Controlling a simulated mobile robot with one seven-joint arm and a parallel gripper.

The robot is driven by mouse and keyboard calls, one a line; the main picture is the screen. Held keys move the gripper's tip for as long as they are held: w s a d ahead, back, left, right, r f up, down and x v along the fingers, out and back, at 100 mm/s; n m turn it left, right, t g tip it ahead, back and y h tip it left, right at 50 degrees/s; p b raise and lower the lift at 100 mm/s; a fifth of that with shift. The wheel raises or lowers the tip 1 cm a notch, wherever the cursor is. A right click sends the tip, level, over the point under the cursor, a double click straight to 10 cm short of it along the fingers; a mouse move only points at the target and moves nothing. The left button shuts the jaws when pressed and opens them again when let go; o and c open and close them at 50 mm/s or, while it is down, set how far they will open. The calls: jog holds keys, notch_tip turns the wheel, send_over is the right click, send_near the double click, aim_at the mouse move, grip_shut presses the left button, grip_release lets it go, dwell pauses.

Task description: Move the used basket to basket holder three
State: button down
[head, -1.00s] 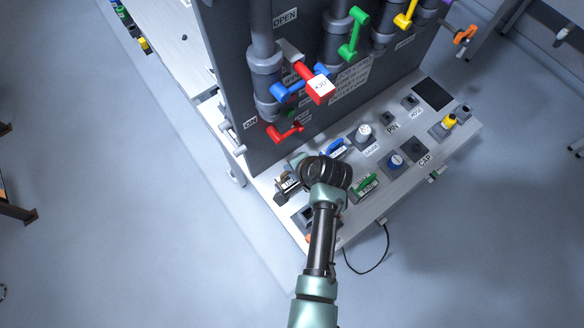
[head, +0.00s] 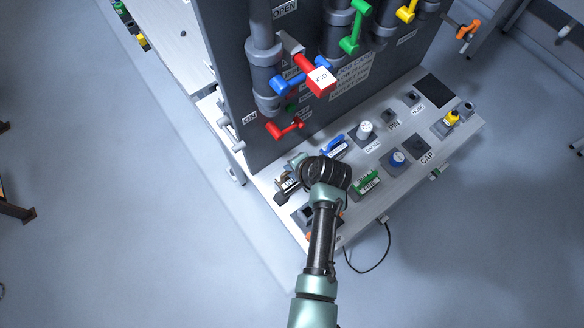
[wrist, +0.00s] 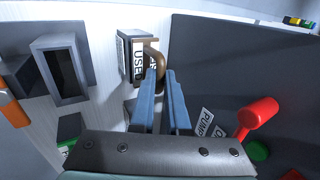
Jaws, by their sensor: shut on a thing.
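The used basket (wrist: 138,58) shows in the wrist view as a dark-edged block with a white label reading USED and a brown curved handle. My gripper (wrist: 162,73) has its two blue-grey fingers close together, shut on the handle. In the head view, the dark basket (head: 287,186) stands at the near left end of the white bench. My gripper (head: 298,160) is beside it there, partly hidden by my black wrist. I cannot make out basket holder three in these views.
A dark upright panel (head: 226,88) with pipes and coloured valve handles rises behind the bench (head: 335,222). An open grey box (wrist: 65,68) stands left of the basket. Another white table (head: 172,40) lies at the upper left.

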jog(key=shift+f+b, duration=0.45)
jog(key=shift+f, duration=0.2)
jog(key=shift+r, duration=0.1)
jog(key=shift+c, duration=1.8)
grip_release()
jog(key=shift+r, duration=0.1)
jog(key=p+v, duration=0.5)
jog(key=p, duration=0.1)
jog(key=shift+s+d+r+p, duration=0.1)
jog(key=shift+s+r+p, duration=0.1)
jog(key=shift+r+p, duration=0.15)
